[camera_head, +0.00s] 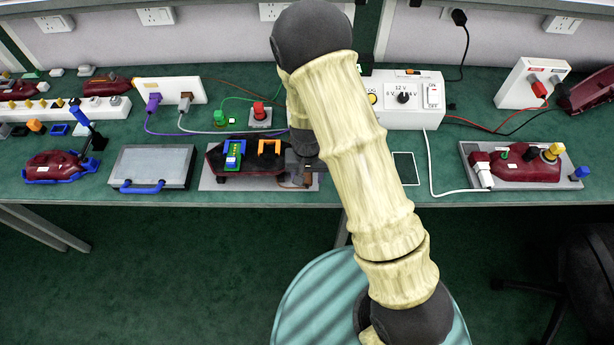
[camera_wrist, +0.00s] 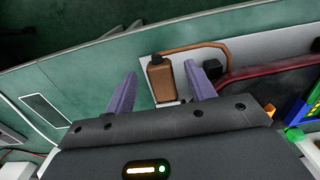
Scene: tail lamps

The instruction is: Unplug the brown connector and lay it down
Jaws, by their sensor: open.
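The brown connector (camera_wrist: 160,80) shows in the wrist view over the pale grey plate (camera_wrist: 258,48), with a black piece at its far end. A brown cable (camera_wrist: 205,45) loops from it toward the dark red lamp (camera_wrist: 265,70). A black block (camera_wrist: 212,68) sits beside the lamp, apart from the connector's body in the picture. My gripper (camera_wrist: 160,70) is open, one purple finger on each side of the connector, with gaps visible. Contact at the connector's near end is hidden. In the head view my arm mostly hides the gripper; the lamp (camera_head: 215,158) shows left of it.
A blue-and-green block (camera_head: 234,152) and an orange clip (camera_head: 269,148) sit on the lamp. A grey case (camera_head: 152,166) stands left, a white-framed dark pad (camera_head: 405,168) right. A power supply (camera_head: 405,98) stands behind. The bench's front edge is close.

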